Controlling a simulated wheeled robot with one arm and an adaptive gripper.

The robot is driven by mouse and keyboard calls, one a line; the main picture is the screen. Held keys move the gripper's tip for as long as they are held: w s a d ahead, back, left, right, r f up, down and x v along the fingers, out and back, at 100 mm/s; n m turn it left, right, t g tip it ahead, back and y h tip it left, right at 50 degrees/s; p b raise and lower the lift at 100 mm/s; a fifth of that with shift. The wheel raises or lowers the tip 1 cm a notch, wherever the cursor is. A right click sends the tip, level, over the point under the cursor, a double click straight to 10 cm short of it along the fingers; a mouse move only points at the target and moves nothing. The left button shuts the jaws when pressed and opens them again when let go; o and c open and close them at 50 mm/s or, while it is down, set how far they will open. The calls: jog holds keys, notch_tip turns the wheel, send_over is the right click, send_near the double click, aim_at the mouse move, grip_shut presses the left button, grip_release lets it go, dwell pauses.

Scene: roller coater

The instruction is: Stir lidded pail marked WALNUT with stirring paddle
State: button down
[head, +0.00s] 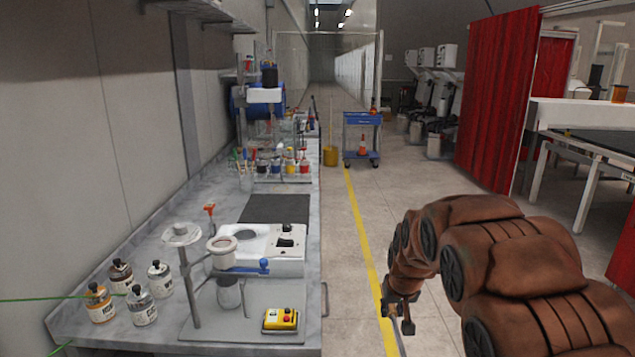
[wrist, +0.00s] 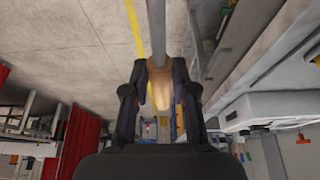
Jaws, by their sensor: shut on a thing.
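My gripper (head: 398,318) hangs over the floor to the right of the bench in the head view. In the wrist view my gripper (wrist: 160,92) is shut on the tan handle of a tool, taken as the stirring paddle (wrist: 157,35), whose grey flat part runs away from the fingers.
The grey bench (head: 130,250) carries a stand with a metal cup (head: 229,292), a yellow control box (head: 281,319) and a white machine (head: 270,243). Coloured bottles (head: 290,161) stand farther back. A blue cart (head: 362,140) and yellow bucket (head: 330,156) stand ahead.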

notch_tip(320, 180, down, 5)
jog(key=b, duration=0.3)
jog(key=shift+f, duration=0.15)
